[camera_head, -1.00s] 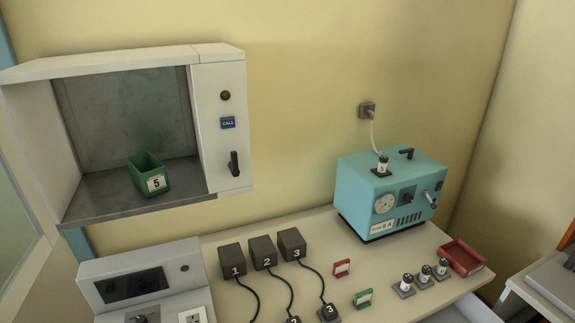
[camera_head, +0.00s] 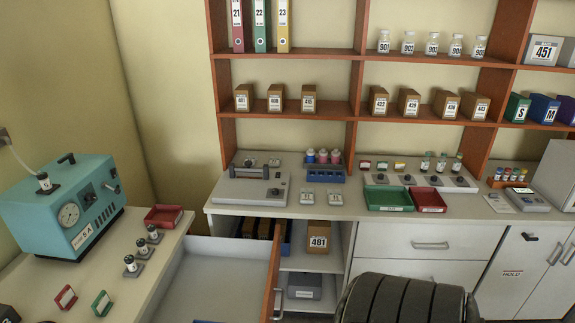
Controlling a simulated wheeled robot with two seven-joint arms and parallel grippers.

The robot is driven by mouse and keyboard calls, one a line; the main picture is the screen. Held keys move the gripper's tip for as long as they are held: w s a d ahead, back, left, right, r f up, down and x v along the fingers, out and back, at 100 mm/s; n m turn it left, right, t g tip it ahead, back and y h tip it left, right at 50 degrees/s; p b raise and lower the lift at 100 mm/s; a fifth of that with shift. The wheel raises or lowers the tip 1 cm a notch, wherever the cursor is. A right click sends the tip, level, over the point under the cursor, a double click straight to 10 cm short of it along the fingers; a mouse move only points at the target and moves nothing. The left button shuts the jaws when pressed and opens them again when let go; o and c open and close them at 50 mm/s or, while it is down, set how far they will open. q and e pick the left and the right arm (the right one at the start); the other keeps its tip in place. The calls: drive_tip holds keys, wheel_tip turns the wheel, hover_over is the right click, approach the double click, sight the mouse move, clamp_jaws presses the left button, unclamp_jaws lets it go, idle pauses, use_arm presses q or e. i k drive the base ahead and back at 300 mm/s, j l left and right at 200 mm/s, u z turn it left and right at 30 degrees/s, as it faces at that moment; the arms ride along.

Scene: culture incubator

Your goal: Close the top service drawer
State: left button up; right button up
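An open drawer (camera_head: 215,262) juts out to the right from under the left bench, with a pale interior. Its brown front panel (camera_head: 271,270) stands well away from the bench, with a metal handle (camera_head: 278,303) on its outer face. The drawer's lower part is cut off by the frame, and a bit of something blue shows inside at the bottom edge. I cannot read a label marking it as the top service drawer. The right counter's drawer fronts (camera_head: 405,240) look shut. Neither of my grippers is in view.
A dark ribbed rounded object (camera_head: 405,299) stands at the bottom centre, right of the drawer. An open shelf bay with a box marked 481 (camera_head: 318,236) lies behind the drawer front. A teal machine (camera_head: 62,208) and a red tray (camera_head: 163,216) sit on the left bench.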

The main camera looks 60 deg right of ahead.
sight(225, 280)
drive_tip(key=z, duration=0.4)
drive_tip(key=k+z, duration=0.1)
drive_tip(key=z, duration=0.75)
drive_tip(key=k+l+z, duration=0.1)
drive_tip(key=z, duration=0.3)
